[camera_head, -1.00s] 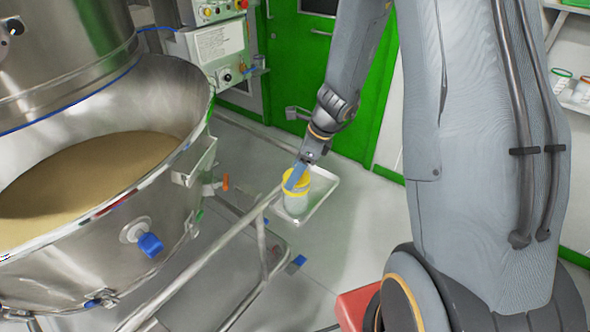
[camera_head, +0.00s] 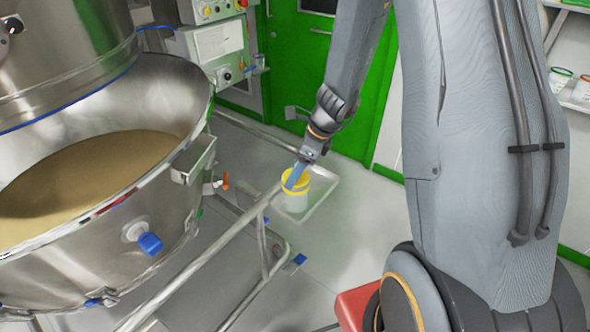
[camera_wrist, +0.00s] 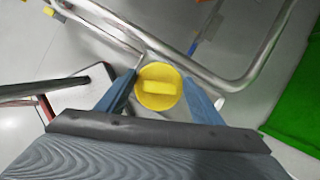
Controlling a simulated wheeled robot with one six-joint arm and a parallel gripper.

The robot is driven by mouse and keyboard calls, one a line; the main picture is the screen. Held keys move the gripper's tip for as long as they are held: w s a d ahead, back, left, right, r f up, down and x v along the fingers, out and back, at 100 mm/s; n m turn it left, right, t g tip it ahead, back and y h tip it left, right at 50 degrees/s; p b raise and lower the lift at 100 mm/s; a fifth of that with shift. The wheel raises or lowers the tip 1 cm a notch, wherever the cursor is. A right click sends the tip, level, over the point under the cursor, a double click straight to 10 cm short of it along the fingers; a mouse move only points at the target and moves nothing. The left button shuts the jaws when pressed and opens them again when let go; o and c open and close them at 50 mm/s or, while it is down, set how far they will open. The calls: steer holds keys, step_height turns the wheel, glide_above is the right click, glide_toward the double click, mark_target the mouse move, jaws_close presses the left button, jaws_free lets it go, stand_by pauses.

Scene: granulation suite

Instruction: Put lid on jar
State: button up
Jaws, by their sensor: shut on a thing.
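The yellow lid (camera_wrist: 158,98) with a raised bar across its top sits between my two blue fingers in the wrist view. My gripper (camera_wrist: 160,82) is shut on it from above. In the head view my gripper (camera_head: 293,182) reaches down to the yellow lid (camera_head: 297,177). The lid is at the mouth of the pale, translucent jar (camera_head: 296,202), which stands upright on a metal tray (camera_head: 322,197). I cannot tell whether the lid is fully seated. In the wrist view the lid hides the jar.
A large steel bowl (camera_head: 165,105) of tan powder fills the left. A metal rail (camera_head: 215,258) runs close to the tray on its near side. A control box (camera_head: 213,45) and a green door (camera_head: 300,60) stand behind. A red block (camera_head: 352,305) is at the bottom.

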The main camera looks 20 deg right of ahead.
mark_target(305, 178)
steer(key=shift+f+b, duration=0.75)
steer(key=shift+f, duration=0.1)
stand_by(0.3)
steer(key=o, duration=1.1)
steer(key=v, duration=0.7)
steer(key=shift+s+d+r, duration=0.15)
steer(key=shift+r, duration=0.2)
steer(key=s+a+r+n+h, duration=0.1)
steer(key=s+r+n+h, duration=0.1)
steer(key=s+n, duration=0.5)
steer(key=s+a+r+n+g+h, duration=0.1)
steer(key=s+n, duration=0.7)
steer(key=n, duration=0.9)
steer(key=shift+s+a+r+h, duration=0.35)
steer(key=shift+r+h, duration=0.05)
steer(key=shift+r, duration=0.35)
